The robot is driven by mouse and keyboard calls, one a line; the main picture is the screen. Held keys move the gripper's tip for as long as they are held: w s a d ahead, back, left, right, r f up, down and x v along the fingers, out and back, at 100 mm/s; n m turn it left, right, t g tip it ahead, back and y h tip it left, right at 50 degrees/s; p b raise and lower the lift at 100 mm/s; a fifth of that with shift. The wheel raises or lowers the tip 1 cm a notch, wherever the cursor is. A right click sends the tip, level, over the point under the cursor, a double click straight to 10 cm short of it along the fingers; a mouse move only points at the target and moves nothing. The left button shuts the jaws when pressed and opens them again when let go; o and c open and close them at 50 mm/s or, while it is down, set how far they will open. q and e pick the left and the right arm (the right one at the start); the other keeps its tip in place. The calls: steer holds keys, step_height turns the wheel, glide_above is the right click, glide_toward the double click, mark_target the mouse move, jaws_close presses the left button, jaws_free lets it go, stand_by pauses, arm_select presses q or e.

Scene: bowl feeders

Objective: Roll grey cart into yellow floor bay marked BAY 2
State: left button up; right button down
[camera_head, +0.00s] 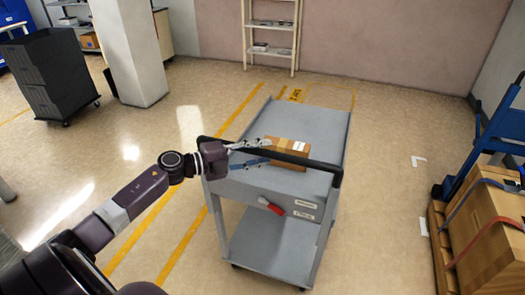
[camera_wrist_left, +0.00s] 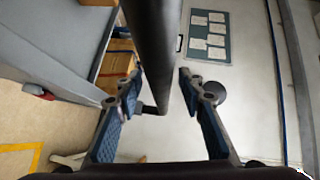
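The grey cart (camera_head: 310,122) stands in the middle of the head view, with a black push handle (camera_head: 315,162) on its near side. My left gripper (camera_head: 268,150) is at the left half of this handle, its fingers spread. In the left wrist view the dark handle bar (camera_wrist_left: 155,45) runs between the fingertips (camera_wrist_left: 160,85), with narrow gaps at its sides. Yellow floor lines (camera_head: 240,113) and yellow lettering (camera_head: 295,95), too small to read surely, lie beyond and left of the cart, which hides part of the marking. My right gripper is not in view.
A brown box (camera_head: 287,146) lies on the cart's top. Dark stacked crates (camera_head: 48,75) and a white pillar (camera_head: 128,50) stand left. A shelf rack (camera_head: 270,48) is at the back wall. A blue hand truck (camera_head: 490,130) and strapped boxes (camera_head: 490,235) stand right.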

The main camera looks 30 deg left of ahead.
arm_select(q)
steer(key=shift+w+d, duration=0.1)
steer(key=shift+w, duration=0.1)
jaws_close()
stand_by(0.4)
